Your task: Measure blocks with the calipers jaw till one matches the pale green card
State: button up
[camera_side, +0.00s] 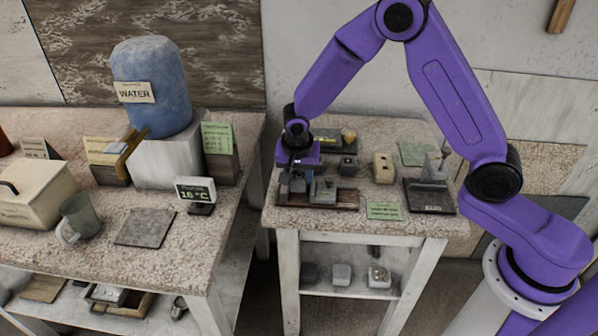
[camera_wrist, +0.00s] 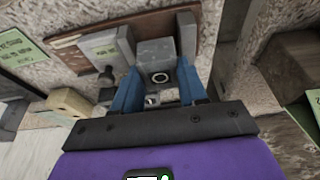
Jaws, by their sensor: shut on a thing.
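My gripper (camera_side: 295,176) is over the calipers on the front left of the right-hand table. In the wrist view its blue fingers (camera_wrist: 157,84) are shut on a grey block (camera_wrist: 156,52) with a dark ring on its face. The block is between the two grey caliper jaws (camera_wrist: 126,44) on a brown board (camera_wrist: 68,52); whether both jaws touch it I cannot tell. A pale green card (camera_side: 384,211) with writing lies at the table's front edge; a written green card also shows in the wrist view (camera_wrist: 18,47).
A tan block (camera_side: 383,168) and a small dark block (camera_side: 347,166) stand behind the calipers. A dark-based device (camera_side: 430,196) and a green sheet (camera_side: 413,153) are at right. Several blocks (camera_side: 342,274) sit on the shelf below. The left table holds a blue water container (camera_side: 152,75).

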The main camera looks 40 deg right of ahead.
jog(key=shift+f, duration=0.6)
jog(key=o, duration=1.3)
jog(key=shift+c, duration=0.2)
jog(key=shift+r, duration=0.1)
jog(key=shift+r, duration=1.9)
